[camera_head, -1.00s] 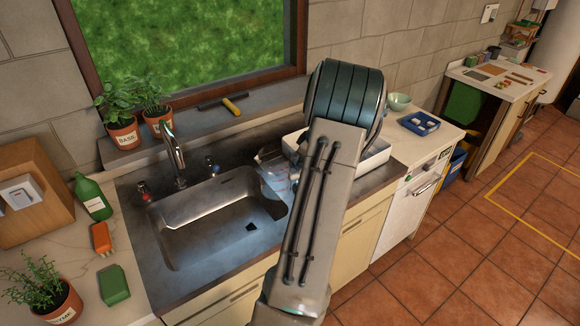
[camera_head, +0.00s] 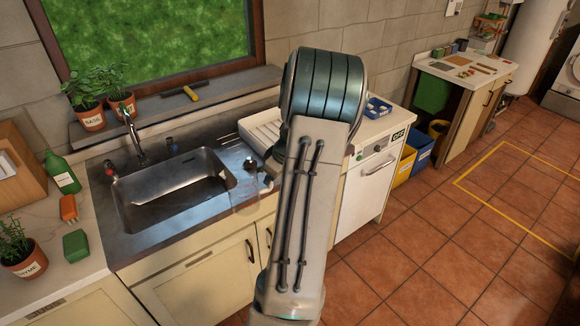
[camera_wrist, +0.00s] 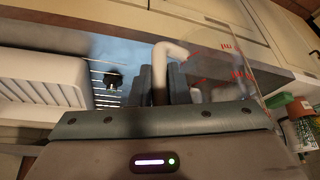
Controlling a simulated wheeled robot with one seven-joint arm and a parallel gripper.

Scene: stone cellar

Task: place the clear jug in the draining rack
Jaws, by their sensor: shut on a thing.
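The clear jug (camera_head: 243,192) shows faintly in the head view, in front of the drainboard beside the sink. In the wrist view the jug (camera_wrist: 235,70) has red markings on its clear wall and a pale handle. My gripper (camera_wrist: 163,84) is shut on that handle. In the head view my arm hides most of the gripper. The white draining rack (camera_head: 262,128) stands on the counter behind and right of the jug, partly hidden by my arm. The rack's wall (camera_wrist: 45,62) also shows at the left of the wrist view, apart from the jug.
The steel sink (camera_head: 170,190) and its tap (camera_head: 130,135) lie left of the jug. A small dark object (camera_wrist: 113,78) sits on the ribbed drainboard. A blue tray (camera_head: 377,107) is right of the rack. Potted plants and a green bottle (camera_head: 62,174) stand farther left.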

